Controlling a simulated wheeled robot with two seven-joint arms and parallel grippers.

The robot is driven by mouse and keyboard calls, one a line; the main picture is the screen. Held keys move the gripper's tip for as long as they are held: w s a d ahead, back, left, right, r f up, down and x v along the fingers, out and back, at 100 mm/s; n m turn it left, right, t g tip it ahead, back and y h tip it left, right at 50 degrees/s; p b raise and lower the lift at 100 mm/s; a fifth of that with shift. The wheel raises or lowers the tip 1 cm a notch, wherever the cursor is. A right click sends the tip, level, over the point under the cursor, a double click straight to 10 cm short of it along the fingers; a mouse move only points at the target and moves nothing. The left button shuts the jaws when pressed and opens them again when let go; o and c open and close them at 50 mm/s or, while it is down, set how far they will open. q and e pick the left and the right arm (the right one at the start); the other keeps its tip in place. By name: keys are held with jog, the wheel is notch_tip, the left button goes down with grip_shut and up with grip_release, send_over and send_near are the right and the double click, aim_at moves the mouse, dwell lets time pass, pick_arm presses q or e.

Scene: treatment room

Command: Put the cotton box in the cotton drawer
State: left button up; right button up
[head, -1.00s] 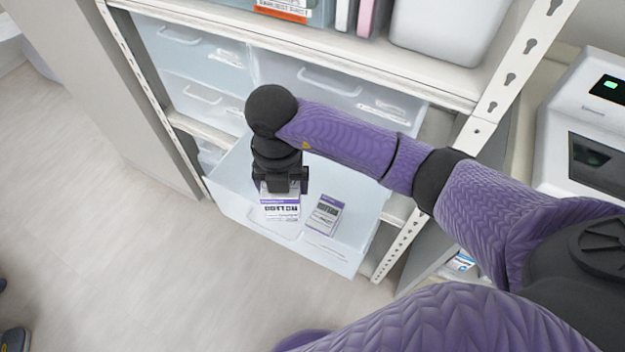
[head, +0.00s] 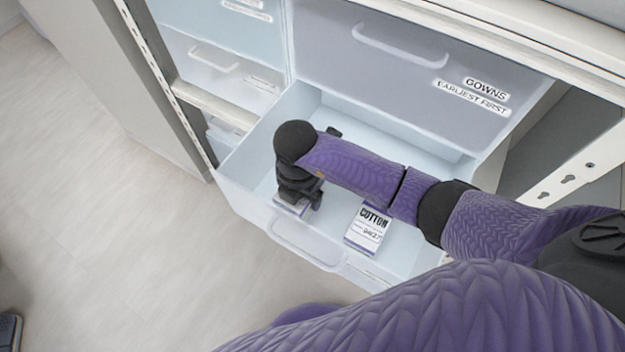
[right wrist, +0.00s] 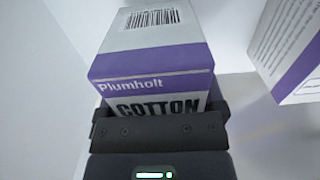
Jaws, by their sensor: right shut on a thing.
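My right gripper (head: 298,196) is shut on a white and purple cotton box and reaches down inside an open pale drawer (head: 240,190). In the head view the held box (head: 290,206) is mostly hidden under the gripper. In the right wrist view the held box (right wrist: 155,70) shows a barcode, "Plumholt" and "COTTON". A second cotton box (head: 368,229) stands in the same drawer, to the right and apart from the held one; its edge also shows in the right wrist view (right wrist: 290,50). I cannot tell whether the held box touches the drawer floor. My left gripper is out of view.
A closed drawer labelled "GOWNS, EARLIEST FIRST" (head: 400,70) is just above and behind the open one. Closed drawers (head: 215,60) are to the left. A metal shelf post (head: 165,85) stands left. The drawer's back part looks empty.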

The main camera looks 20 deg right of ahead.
jog(key=shift+w+d+f, duration=0.15)
jog(key=shift+d+f, duration=0.05)
jog(key=shift+f, duration=0.25)
jog(key=w+d+b, duration=0.2)
jog(key=shift+w+d, duration=0.1)
jog(key=shift+d, duration=0.3)
jog(key=shift+f+b, duration=0.4)
jog(key=shift+f, duration=0.1)
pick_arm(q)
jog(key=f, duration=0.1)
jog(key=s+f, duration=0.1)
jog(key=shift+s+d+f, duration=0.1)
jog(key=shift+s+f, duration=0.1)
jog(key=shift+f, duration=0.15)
pick_arm(e)
jog(key=shift+r, duration=0.1)
jog(key=o, duration=1.1)
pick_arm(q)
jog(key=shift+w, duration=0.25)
